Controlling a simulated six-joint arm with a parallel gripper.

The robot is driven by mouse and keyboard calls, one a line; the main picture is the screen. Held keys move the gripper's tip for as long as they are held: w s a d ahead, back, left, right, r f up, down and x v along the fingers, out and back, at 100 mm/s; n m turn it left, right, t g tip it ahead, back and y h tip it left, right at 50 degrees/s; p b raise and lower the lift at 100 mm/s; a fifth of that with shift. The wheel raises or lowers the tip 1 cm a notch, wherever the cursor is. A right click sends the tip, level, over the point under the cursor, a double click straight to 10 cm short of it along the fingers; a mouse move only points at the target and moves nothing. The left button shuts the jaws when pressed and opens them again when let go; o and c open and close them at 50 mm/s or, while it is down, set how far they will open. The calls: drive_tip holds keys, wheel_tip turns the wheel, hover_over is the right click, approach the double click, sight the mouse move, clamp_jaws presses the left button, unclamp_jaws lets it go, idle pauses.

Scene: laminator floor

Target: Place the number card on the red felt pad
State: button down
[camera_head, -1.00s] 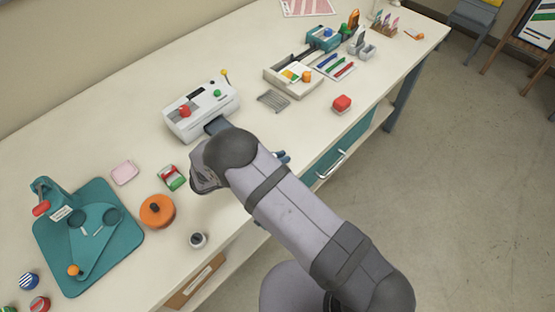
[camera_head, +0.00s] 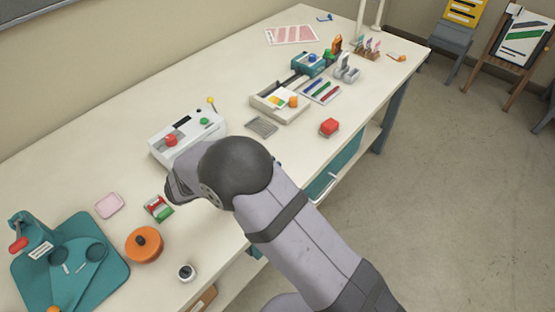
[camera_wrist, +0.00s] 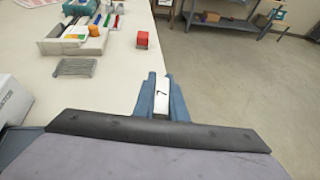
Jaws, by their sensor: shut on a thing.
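A white number card (camera_wrist: 162,97) marked with a dark 7 stands between the blue fingers of my gripper (camera_wrist: 161,86) in the wrist view. My gripper is shut on it and holds it near the bench's front edge. In the head view my arm hides the card and nearly all of the gripper. A small red block-like piece (camera_head: 329,127) lies on the bench near its front edge, and it also shows in the wrist view (camera_wrist: 143,40), ahead of the gripper and slightly left. It may be the red felt pad; I cannot tell for sure. The card is apart from it.
A white laminator (camera_head: 186,137) stands behind my arm. A wire rack (camera_head: 261,126), a cream tray (camera_head: 277,108) and several coloured pens (camera_head: 322,91) lie left of and beyond the red piece. An orange round tin (camera_head: 144,245) stands nearer. Bench around the red piece is clear.

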sight(329, 128)
drive_tip(key=w+d+m+g+h+b, duration=0.1)
drive_tip(key=w+d+m+g+b, duration=0.25)
drive_tip(key=d, duration=1.45)
drive_tip(key=w+d+m+g+h+b, duration=0.1)
drive_tip(key=w+d+m+g+b, duration=0.25)
drive_tip(key=d, duration=1.35)
drive_tip(key=w+r+n+t+y+b, duration=0.15)
drive_tip(key=w+r+n+t, duration=0.45)
drive_tip(key=w, duration=0.6)
drive_tip(key=w+a+f+n+t+y, duration=0.1)
drive_tip(key=w+a+n+t+y, duration=0.4)
drive_tip(key=a, duration=0.5)
drive_tip(key=shift+w+a+n+t+y, duration=0.4)
drive_tip(key=shift+w+n+y, duration=0.45)
drive_tip(key=shift+w+n, duration=0.7)
drive_tip(key=shift+w+d+f+b, duration=0.1)
drive_tip(key=shift+f+b, duration=0.3)
drive_tip(key=shift+f, duration=4.65)
